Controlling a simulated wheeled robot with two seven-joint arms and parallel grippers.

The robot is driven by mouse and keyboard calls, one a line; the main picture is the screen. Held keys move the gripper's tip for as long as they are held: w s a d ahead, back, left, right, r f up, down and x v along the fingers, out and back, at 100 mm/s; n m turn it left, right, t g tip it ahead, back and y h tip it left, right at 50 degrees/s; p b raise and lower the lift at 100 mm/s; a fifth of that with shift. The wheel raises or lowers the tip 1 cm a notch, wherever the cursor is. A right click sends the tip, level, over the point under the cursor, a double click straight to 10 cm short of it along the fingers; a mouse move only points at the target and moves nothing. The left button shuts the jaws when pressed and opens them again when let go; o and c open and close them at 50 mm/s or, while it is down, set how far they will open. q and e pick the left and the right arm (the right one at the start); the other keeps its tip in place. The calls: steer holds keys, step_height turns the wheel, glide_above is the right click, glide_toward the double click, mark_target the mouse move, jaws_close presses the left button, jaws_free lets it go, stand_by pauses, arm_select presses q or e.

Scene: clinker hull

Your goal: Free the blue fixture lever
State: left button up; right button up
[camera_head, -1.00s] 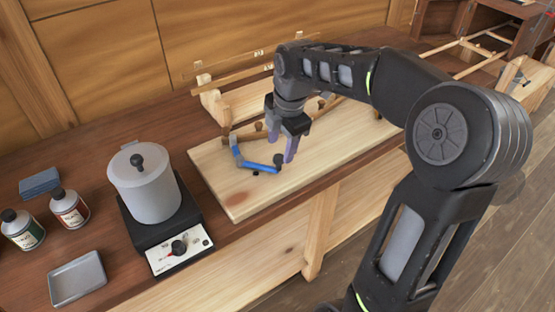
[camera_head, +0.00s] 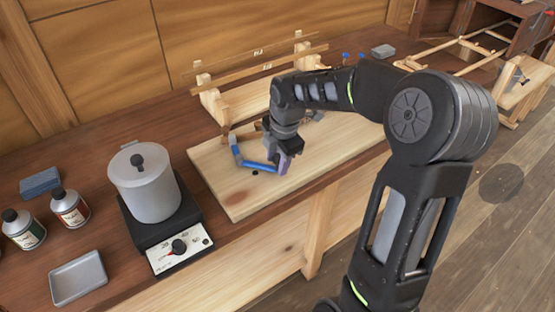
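The blue fixture lever (camera_head: 255,166) lies over the left part of the pale wooden board (camera_head: 228,203). It is bent, with a short arm at the left and a longer arm pointing right. My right gripper (camera_head: 281,164) is at the right end of the lever, where the dark knob showed before. The knob is hidden behind the fingers. The fingers overlap one another in this view, so I cannot tell whether they are open or shut on it. My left gripper is not in view.
A lidded pot (camera_head: 145,187) stands on a hot plate (camera_head: 178,248) left of the board. Two bottles (camera_head: 69,208), a grey tray (camera_head: 78,278) and a blue block (camera_head: 40,183) are further left. A wooden rack (camera_head: 213,101) stands behind the board.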

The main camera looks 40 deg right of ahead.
jaws_close()
stand_by(1.1)
